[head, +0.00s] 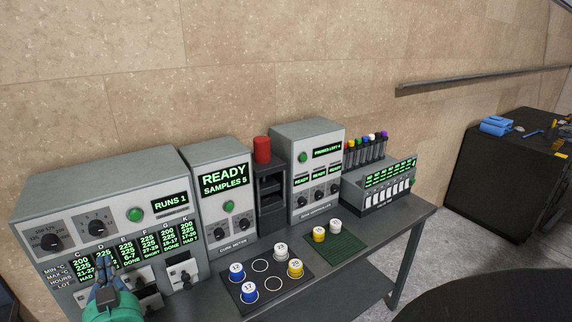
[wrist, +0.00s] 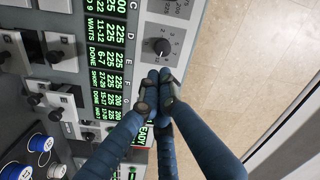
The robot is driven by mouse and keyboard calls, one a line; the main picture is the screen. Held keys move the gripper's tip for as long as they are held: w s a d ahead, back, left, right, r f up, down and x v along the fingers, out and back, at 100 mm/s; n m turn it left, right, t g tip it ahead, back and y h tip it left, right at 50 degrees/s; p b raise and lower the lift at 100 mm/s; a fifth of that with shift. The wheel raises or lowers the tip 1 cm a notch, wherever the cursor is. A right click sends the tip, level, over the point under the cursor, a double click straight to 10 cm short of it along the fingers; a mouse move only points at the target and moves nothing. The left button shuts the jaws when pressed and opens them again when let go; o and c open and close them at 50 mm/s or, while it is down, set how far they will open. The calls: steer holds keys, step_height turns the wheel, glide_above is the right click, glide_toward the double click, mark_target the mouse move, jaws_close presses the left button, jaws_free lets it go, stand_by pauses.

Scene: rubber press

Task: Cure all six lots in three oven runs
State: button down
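The grey oven (head: 100,190) stands at the left, its display reading RUNS 1. Its lot table (head: 148,246) lists C, D, E, F, G and K. E and G read DONE and F reads SHORT; in the wrist view the D line (wrist: 93,24) reads WAITS. My gripper (head: 105,285) is in front of the oven's lower left and covers part of the table. In the wrist view its blue fingers (wrist: 156,82) are together with nothing visible between them, below a black dial (wrist: 160,47). Whether they touch the panel I cannot tell.
The cure meter (head: 223,192) reads READY, SAMPLES 5. A black tray (head: 247,268) holds several blue, white and yellow cups. A green mat (head: 335,247) carries a yellow and a white cup. A red cylinder (head: 262,150) tops a dark rack. A probe unit (head: 305,170) stands right.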

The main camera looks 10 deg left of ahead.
mark_target(137, 219)
steer(key=w+d+m+p, duration=0.4)
steer(key=d+m+p, duration=0.4)
steer(key=m+p, duration=0.3)
steer(key=shift+h+p, duration=0.3)
steer(key=shift+p, duration=0.75)
steer(key=shift+w, duration=0.15)
steer(key=shift+p+x, duration=0.75)
steer(key=shift+x, duration=6.15)
steer(key=shift+w+a+b, duration=0.15)
steer(key=shift+b, duration=0.2)
